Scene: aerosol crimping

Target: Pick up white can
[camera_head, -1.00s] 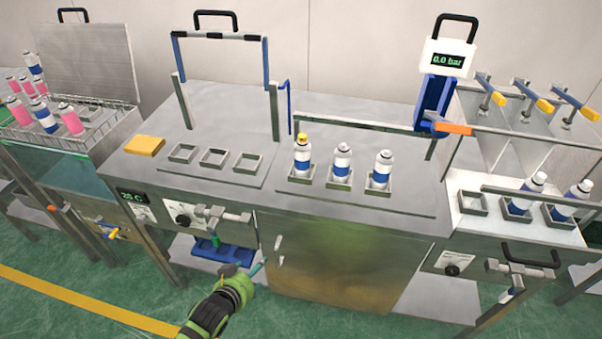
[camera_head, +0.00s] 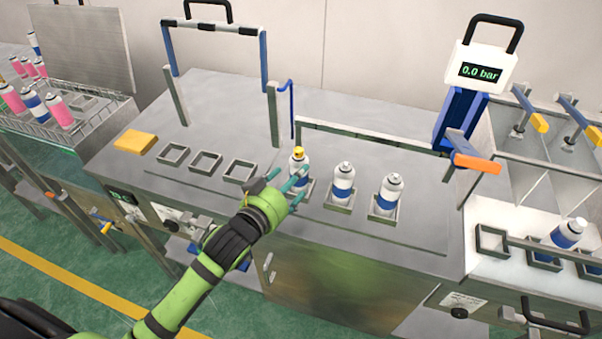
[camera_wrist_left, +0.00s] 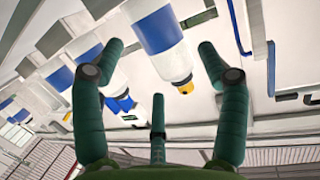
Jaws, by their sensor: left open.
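A white can with a blue band and yellow top (camera_head: 299,163) stands upright in the leftmost holder of a row on the steel table. Two white cans with blue bands and no yellow top, the middle one (camera_head: 343,181) and the right one (camera_head: 388,194), stand beside it in the same row. My left gripper (camera_head: 291,186) is open and close in front of the yellow-topped can, overlapping its lower part. In the left wrist view, the yellow-topped can (camera_wrist_left: 157,28) appears upside down between the spread fingers (camera_wrist_left: 156,75). My right gripper is out of view.
Empty square holders (camera_head: 205,162) and a yellow block (camera_head: 135,141) lie left of the cans. A blue post with a pressure display (camera_head: 481,70) stands at right. More cans (camera_head: 562,236) sit farther right, and pink ones (camera_head: 60,112) at far left.

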